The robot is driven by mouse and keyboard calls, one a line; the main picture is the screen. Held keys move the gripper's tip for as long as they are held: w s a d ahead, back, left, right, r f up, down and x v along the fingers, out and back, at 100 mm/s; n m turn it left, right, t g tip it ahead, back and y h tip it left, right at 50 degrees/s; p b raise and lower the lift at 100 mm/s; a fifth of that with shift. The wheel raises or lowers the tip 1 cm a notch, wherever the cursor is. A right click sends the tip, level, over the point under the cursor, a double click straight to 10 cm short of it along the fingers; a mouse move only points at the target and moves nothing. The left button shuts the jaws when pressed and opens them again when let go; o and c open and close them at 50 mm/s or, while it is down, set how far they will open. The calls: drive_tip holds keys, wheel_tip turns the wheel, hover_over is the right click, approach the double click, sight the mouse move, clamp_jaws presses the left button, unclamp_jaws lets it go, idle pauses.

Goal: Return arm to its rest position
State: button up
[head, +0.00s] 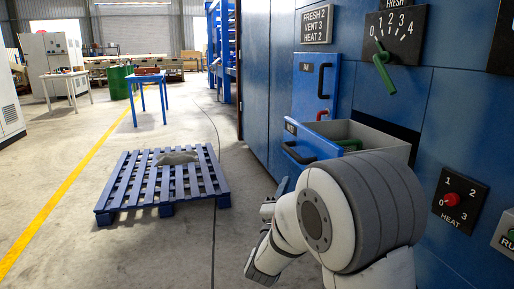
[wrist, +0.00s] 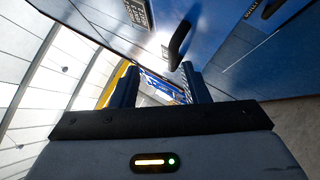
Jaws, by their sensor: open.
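My arm reaches in from the lower right of the head view, bent at a large grey and white joint. Its far end points away beside the blue machine, and my gripper is mostly hidden there behind my own arm. In the wrist view my gripper (wrist: 158,80) is open, its two dark blue fingers apart with nothing between them. Beyond the fingers the wrist view shows a blue panel with a black handle (wrist: 180,44), tilted in the picture.
The blue machine (head: 257,90) fills the right side. An open drawer (head: 375,137) juts out close to my arm. A FRESH dial (head: 383,62) and red HEAT knob (head: 451,199) are on panels. A blue pallet (head: 128,184) bears a grey lump (head: 178,158). Floor left of it is clear.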

wheel_tip(320, 180, up, 10)
drive_tip(key=s+m+g+y+p, duration=0.2)
drive_tip(key=m+g+y+p, duration=0.45)
drive_tip(key=p, duration=0.65)
drive_tip(key=s+d+r+m+g+p, duration=0.2)
drive_tip(key=s+p, duration=0.4)
drive_tip(key=s, duration=0.3)
drive_tip(key=s+d+r+m+g+y+p, duration=0.1)
drive_tip(key=s+r+m+g+p, duration=0.4)
drive_tip(key=s, duration=0.5)
drive_tip(key=s+d+r+m+g+y+p, duration=0.1)
drive_tip(key=s+d+r+m+g+p, duration=0.2)
drive_tip(key=s+p, duration=0.5)
drive_tip(key=shift+s+d+r+m+g, duration=0.35)
drive_tip(key=shift+s+r+m+g, duration=0.2)
drive_tip(key=shift+s+m+g, duration=0.35)
